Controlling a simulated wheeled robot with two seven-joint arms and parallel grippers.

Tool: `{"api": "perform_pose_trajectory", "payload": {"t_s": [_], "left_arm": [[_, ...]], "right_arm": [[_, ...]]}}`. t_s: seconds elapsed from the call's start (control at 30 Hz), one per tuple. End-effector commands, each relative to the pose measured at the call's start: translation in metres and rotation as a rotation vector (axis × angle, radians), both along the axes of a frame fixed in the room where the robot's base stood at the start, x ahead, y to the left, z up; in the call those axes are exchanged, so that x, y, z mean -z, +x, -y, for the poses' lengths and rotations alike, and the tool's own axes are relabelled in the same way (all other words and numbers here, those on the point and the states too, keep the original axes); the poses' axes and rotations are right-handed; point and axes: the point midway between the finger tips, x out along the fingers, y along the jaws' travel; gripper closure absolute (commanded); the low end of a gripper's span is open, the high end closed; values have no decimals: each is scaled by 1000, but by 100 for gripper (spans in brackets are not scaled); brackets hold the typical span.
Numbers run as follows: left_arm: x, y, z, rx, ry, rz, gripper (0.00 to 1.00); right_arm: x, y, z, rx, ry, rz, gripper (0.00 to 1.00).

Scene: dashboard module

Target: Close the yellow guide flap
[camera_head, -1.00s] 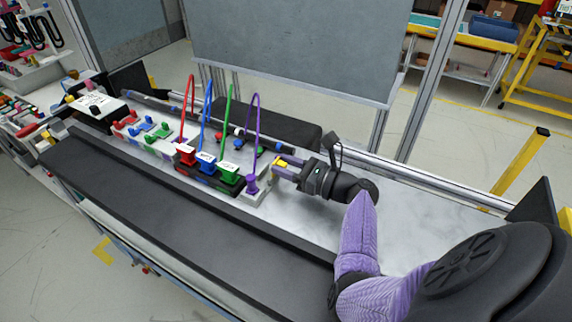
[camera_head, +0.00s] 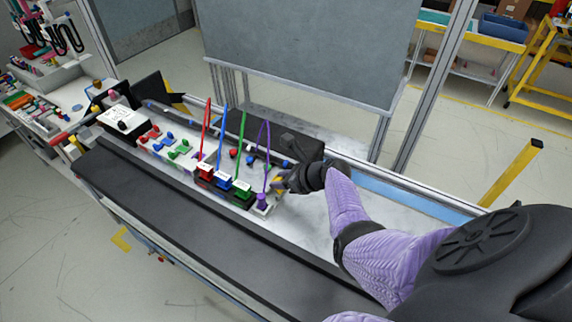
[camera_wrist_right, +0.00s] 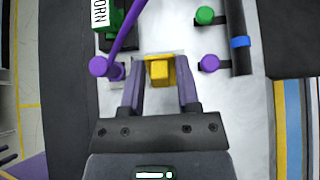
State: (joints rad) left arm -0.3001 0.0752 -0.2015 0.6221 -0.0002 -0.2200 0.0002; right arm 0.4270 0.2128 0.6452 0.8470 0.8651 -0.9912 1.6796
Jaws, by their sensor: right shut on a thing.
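The yellow guide flap (camera_wrist_right: 160,72) sits at the end of the connector row, beside the purple plug (camera_wrist_right: 98,66). In the head view, only a small yellow patch of the flap (camera_head: 279,185) shows at my right gripper (camera_head: 284,183). In the right wrist view, the two purple fingers of my right gripper (camera_wrist_right: 160,66) stand on either side of the flap and hold it. A metal plate shows behind the flap. The flap's hinge is not clear. My left gripper is out of view.
Red (camera_head: 205,169), blue (camera_head: 222,180) and green (camera_head: 242,188) plugs with upright cables stand left of the purple cable (camera_head: 265,150). A black bar (camera_head: 190,212) runs along the front. Red, green and blue knobs lie nearby.

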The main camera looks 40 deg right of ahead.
Motion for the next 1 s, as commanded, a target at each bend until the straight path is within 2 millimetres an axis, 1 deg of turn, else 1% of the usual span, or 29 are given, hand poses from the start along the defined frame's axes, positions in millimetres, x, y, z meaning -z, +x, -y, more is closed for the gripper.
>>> {"api": "perform_pose_trajectory", "payload": {"t_s": [0.03,0.13,0.27,0.37,0.47,0.57,0.7,0.8,1.0], "left_arm": [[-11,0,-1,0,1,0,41],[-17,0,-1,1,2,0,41],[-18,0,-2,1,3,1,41],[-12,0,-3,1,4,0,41],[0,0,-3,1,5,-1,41],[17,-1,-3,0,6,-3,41],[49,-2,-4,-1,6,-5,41],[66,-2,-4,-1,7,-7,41],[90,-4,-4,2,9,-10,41]], "right_arm": [[-7,3,-1,-2,-16,-36,100],[-5,7,-2,-1,-52,-122,100],[0,13,-4,-1,-100,-234,100],[4,17,-6,0,-137,-321,100],[9,21,-7,0,-174,-407,100],[14,25,-9,1,-210,-492,100],[21,30,-10,2,-257,-605,100],[22,31,-11,4,-280,-665,100],[22,32,-12,3,-309,-741,100]]}}
